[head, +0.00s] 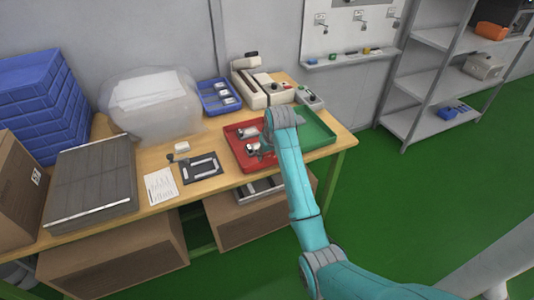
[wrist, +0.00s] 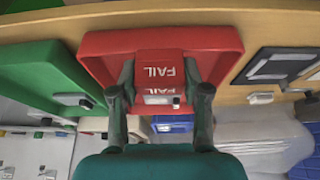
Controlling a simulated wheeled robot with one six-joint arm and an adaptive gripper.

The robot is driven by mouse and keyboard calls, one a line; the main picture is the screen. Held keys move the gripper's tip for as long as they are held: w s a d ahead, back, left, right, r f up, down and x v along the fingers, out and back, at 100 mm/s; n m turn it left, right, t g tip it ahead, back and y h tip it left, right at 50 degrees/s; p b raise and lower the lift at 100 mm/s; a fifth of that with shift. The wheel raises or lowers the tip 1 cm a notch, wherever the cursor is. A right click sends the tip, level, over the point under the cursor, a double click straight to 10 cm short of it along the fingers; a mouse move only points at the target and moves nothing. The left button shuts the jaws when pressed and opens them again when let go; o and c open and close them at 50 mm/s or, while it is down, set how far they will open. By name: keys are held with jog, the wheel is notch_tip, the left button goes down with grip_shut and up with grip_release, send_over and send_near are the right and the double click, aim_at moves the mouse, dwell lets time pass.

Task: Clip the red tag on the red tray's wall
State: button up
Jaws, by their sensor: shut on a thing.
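The red tray (head: 235,130) lies on the table, left of the green tray; in the wrist view its wall (wrist: 225,40) is at the top. The red tag (wrist: 160,68), printed FAIL, is between the fingers of my gripper (wrist: 160,75), which is shut on it. The tag overlaps the tray in that view; I cannot tell whether it touches the wall. In the head view my gripper (head: 267,146) is over the red tray, and the arm hides the tag.
The green tray (head: 318,130) adjoins on the right. Small pale devices (head: 246,133) lie in the red tray. A white machine (head: 262,88) and blue tray (head: 215,97) stand behind. A dark board (head: 201,168) and paper sheet (head: 160,186) lie left.

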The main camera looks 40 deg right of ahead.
jog(key=shift+f, duration=0.4)
dwell(0.5)
jog(key=o, duration=1.1)
jog(key=shift+r, duration=3.5)
jog(key=shift+s, duration=0.1)
